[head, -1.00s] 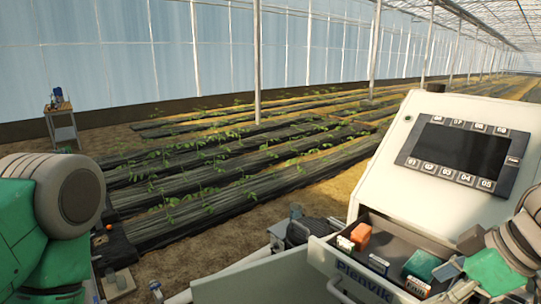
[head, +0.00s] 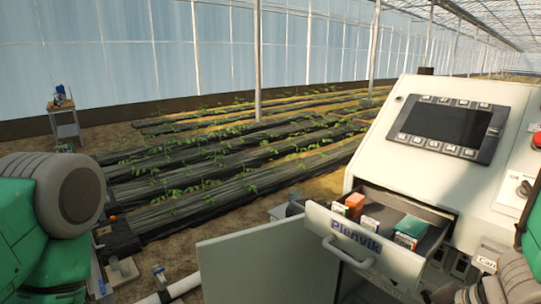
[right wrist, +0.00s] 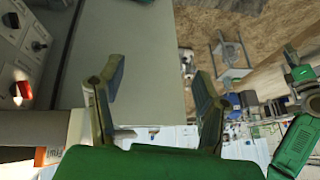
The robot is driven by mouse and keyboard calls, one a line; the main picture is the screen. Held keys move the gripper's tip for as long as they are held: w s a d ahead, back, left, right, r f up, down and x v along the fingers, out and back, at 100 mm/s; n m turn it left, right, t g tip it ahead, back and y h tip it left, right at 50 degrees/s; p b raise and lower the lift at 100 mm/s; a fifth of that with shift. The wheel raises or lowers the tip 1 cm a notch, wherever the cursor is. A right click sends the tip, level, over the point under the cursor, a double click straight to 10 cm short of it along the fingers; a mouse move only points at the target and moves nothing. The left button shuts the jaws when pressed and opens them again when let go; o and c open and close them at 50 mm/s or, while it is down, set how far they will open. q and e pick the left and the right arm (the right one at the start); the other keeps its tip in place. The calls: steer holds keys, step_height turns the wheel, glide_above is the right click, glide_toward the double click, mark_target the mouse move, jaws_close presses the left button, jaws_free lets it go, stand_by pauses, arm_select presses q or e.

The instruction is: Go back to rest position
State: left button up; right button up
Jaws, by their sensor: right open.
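My right gripper (right wrist: 157,82) is open in the right wrist view, with nothing between its two fingers. Behind the fingers in that view is a pale flat panel. In the head view, part of my right arm shows at the right edge, to the right of the open drawer, and its fingers are not visible. My left arm shows at the left edge of the head view, but its gripper is out of frame.
A white cabinet with a dark screen (head: 447,125) stands at the right. Its drawer, labelled Plenvik (head: 352,237), is pulled out and holds an orange box (head: 355,203) and a green-topped box (head: 411,229). A pale panel (head: 268,268) juts out below. Plant beds lie beyond.

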steer(key=s+f+m+g+h+b, duration=0.15)
steer(key=s+f+b, duration=0.25)
steer(key=f, duration=0.8)
steer(key=s+f+m+t+h+b, duration=0.1)
steer(key=s+f+m+b, duration=0.25)
steer(key=f, duration=0.75)
steer(key=s+d+f+m+g+h+b, duration=0.1)
steer(key=s+d+f+g+h+b, duration=0.1)
steer(key=s+f, duration=0.8)
steer(key=shift+s+d+f+b, duration=0.15)
steer(key=shift+d+f+b, duration=0.3)
steer(key=shift+d+b, duration=0.55)
